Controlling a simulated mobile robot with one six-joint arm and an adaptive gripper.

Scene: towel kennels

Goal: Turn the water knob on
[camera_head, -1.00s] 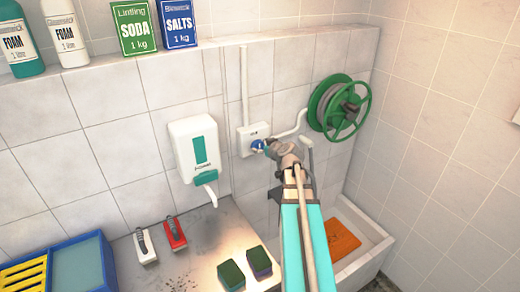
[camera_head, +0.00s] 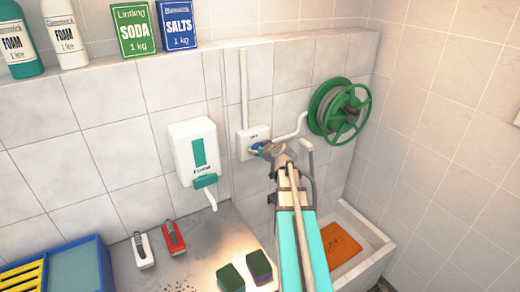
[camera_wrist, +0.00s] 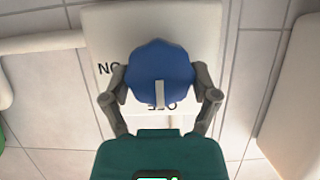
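The blue water knob (camera_wrist: 160,68) sits on a white wall box (camera_wrist: 205,30) with ON and OFF lettering. The lettering appears upside down in the wrist view. The knob's white mark points toward OFF. My gripper (camera_wrist: 160,82) has one finger on each side of the knob, and both appear to touch its rim. In the head view, my gripper (camera_head: 262,149) is at the knob on the white box (camera_head: 247,139), and its fingers hide part of the knob.
A green hose reel (camera_head: 340,109) is on the wall right of the box. A soap dispenser (camera_head: 194,152) hangs to its left. Below are sponges (camera_head: 259,265), brushes (camera_head: 172,237) and a basin (camera_head: 375,238) with an orange mat (camera_head: 340,244).

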